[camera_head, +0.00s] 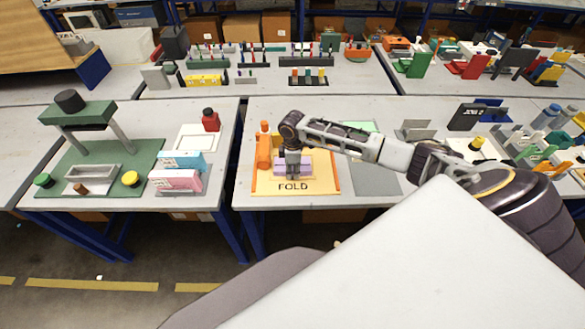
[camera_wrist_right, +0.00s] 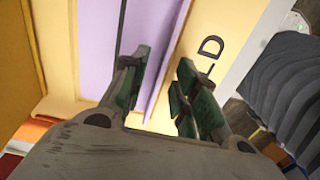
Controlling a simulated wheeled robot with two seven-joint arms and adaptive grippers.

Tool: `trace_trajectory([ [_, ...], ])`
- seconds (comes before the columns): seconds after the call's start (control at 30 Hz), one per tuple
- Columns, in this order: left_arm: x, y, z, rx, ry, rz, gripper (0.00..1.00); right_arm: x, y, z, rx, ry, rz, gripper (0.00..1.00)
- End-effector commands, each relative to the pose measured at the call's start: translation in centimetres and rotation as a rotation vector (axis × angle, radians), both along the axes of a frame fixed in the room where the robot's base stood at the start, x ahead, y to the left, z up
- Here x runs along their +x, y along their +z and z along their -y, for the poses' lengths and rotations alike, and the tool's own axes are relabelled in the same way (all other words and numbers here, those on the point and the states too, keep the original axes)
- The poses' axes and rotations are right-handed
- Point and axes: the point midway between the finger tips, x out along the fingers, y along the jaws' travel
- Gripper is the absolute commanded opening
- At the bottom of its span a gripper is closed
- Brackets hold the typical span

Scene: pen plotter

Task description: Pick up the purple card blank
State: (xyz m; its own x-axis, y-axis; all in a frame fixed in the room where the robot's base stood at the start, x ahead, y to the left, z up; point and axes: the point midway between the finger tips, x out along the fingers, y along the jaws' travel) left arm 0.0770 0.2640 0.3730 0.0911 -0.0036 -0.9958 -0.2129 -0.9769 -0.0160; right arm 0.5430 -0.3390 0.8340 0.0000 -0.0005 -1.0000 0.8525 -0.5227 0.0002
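The purple card blank (camera_head: 281,167) lies on the yellow board marked FOLD (camera_head: 322,187), on the middle table. My right gripper (camera_head: 293,172) reaches down over the card from the right and hides part of it. The fingers are apart, with a gap that shows the card's edge and the cream board. Whether a finger touches the card is unclear. My left gripper is out of view.
An orange upright piece (camera_head: 263,148) stands at the board's left edge. A grey plate (camera_head: 372,180) lies right of the board. The left table holds a green press (camera_head: 85,118), blue and pink card holders (camera_head: 176,181) and a red bottle (camera_head: 210,120). A gap separates the tables.

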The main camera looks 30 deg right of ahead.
Motion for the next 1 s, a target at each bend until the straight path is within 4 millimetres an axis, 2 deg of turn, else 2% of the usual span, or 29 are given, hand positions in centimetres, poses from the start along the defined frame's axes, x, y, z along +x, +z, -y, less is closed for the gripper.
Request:
trace_trajectory([
  [0.03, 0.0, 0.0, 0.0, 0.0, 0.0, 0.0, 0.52, 0.0, 0.0, 0.0, 0.0, 0.0, 0.0, 0.23],
  [0.2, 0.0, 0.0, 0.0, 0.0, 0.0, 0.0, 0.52, 0.0, 0.0, 0.0, 0.0, 0.0, 0.0, 0.01],
  [0.23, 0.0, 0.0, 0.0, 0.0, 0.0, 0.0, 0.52, 0.0, 0.0, 0.0, 0.0, 0.0, 0.0, 0.0],
  [0.73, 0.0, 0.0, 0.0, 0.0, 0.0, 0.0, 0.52, 0.1, 0.5, 0.0, -0.001, 0.0, 0.001, 0.0],
  [1.0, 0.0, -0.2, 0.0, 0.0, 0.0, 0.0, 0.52, 0.1, 3.1, 0.0, 0.0, 0.001, 0.001, 0.0],
])
